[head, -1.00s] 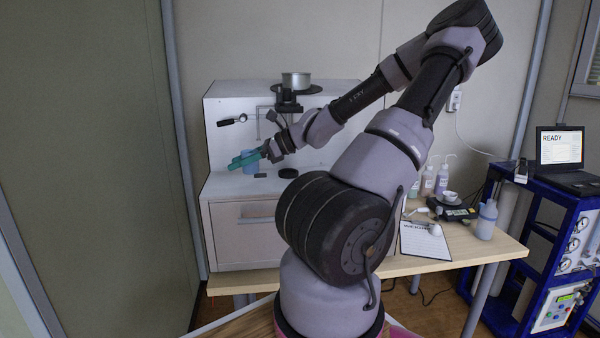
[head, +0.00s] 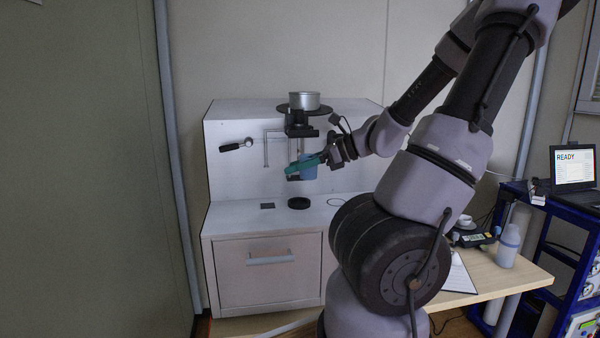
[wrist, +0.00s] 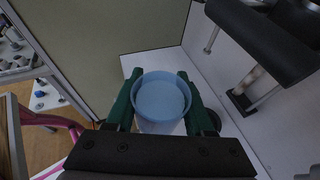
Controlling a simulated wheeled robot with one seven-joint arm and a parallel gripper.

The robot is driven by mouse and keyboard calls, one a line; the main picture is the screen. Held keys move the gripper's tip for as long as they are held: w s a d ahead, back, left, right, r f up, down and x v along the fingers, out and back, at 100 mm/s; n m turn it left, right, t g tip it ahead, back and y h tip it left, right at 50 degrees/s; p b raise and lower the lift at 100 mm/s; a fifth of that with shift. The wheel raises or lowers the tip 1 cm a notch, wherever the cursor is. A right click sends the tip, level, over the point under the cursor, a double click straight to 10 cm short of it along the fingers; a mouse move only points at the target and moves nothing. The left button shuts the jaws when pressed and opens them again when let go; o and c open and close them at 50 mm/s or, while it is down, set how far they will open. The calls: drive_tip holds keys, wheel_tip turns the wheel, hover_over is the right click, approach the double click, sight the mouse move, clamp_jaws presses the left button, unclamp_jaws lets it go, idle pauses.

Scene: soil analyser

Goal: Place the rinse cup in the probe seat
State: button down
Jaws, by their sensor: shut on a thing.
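My gripper (head: 303,167) has green fingers and is shut on the blue rinse cup (head: 310,166). It holds the cup upright above the analyser's white deck, below the black probe head (head: 300,125). In the wrist view the cup (wrist: 161,100) sits between the two fingers (wrist: 161,95), its round open top facing the camera. A black ring (head: 299,203), which looks like the probe seat, lies on the deck below the cup, clear of it. In the wrist view a dark round part, perhaps this ring, is partly hidden by the right finger.
A silver pot (head: 304,101) stands on a dark disc above the probe head. A black-handled lever (head: 236,146) and thin metal tubes are on the analyser's front panel. A small dark square (head: 267,206) lies left of the ring. The deck's left side is clear.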

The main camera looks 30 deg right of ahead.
wheel_tip(320, 180, down, 11)
drive_tip(key=shift+a+f, duration=0.1)
drive_tip(key=shift+f, duration=0.1)
drive_tip(key=shift+w+f, duration=0.1)
drive_tip(key=shift+w+d, duration=0.6)
drive_tip(key=shift+w, duration=1.45)
drive_tip(key=shift+w+d, duration=0.6)
drive_tip(key=shift+w, duration=1.45)
drive_tip(key=shift+w+d, duration=0.6)
drive_tip(key=shift+w, duration=1.45)
drive_tip(key=shift+f, duration=0.55)
drive_tip(key=shift+f, duration=0.1)
drive_tip(key=shift+c, duration=1.4)
unclamp_jaws()
